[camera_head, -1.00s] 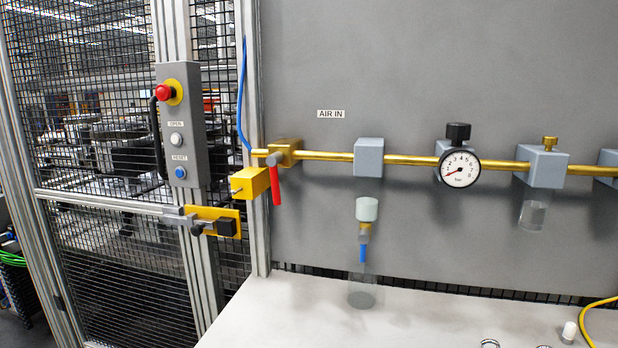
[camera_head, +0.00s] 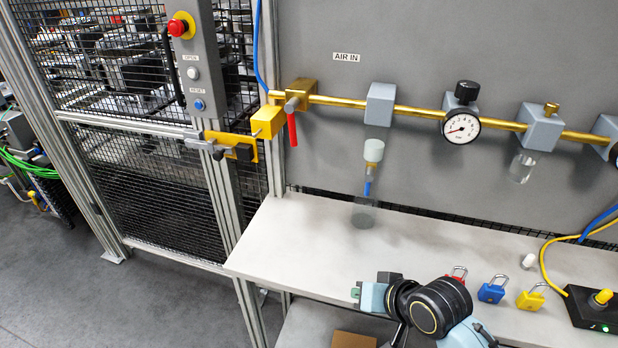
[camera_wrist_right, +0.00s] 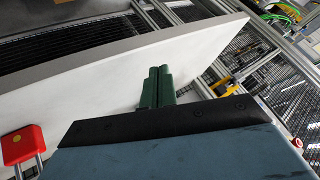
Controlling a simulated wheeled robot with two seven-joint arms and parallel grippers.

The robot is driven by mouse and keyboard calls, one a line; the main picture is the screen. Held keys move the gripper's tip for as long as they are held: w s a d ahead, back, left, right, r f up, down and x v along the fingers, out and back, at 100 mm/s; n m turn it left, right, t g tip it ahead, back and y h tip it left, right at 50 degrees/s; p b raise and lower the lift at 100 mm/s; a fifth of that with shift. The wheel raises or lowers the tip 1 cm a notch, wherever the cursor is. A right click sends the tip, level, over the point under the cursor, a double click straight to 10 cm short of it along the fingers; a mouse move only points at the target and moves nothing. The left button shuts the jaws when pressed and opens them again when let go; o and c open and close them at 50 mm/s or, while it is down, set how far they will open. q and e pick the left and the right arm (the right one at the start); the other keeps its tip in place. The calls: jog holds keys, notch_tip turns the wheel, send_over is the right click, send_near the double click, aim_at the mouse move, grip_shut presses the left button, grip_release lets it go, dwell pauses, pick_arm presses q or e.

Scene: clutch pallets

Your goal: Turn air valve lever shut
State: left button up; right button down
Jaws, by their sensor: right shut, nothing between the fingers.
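The air valve's red lever (camera_head: 292,130) hangs straight down from the brass valve (camera_head: 303,90) at the left end of the brass pipe, below the AIR IN label (camera_head: 346,57). The lever lies across the pipe's line. My right gripper (camera_head: 357,293) is low in the head view, over the front part of the bench, well below and to the right of the lever. In the right wrist view its green fingers (camera_wrist_right: 157,86) are together and empty. The lever cannot be made out in that view. My left gripper is not in view.
A yellow block (camera_head: 267,121) sits left of the lever. A cup-topped filter (camera_head: 372,155) hangs right of it above the bench (camera_head: 310,235). Red (camera_head: 458,274), blue (camera_head: 492,290) and yellow (camera_head: 531,297) padlocks lie on the bench at right. The bench's left part is clear.

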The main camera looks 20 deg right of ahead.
jog(key=w+d+r+m+t+y, duration=0.2)
jog(key=w+r+m+t, duration=0.25)
jog(key=w+r, duration=0.6)
jog(key=m+t+y+p, duration=0.1)
jog(key=m+t+y, duration=0.1)
jog(key=m+t, duration=0.25)
send_near(294, 124)
jog(key=s+d+g, duration=0.1)
jog(key=s+d, duration=0.2)
jog(key=d, duration=0.3)
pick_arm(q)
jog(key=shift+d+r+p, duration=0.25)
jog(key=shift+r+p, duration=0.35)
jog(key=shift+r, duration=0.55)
pick_arm(e)
jog(key=w+a+f, duration=0.1)
jog(key=w+a, duration=0.6)
jog(key=w, duration=0.2)
jog(key=shift+w+f+m, duration=0.3)
jog(key=shift+w, duration=0.1)
jog(key=shift+a, duration=0.1)
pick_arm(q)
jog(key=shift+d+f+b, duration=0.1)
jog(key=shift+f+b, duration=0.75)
pick_arm(e)
jog(key=shift+w+a+f+m+t, duration=0.2)
jog(key=shift+a+m+t, duration=0.15)
jog(key=shift+a, duration=0.2)
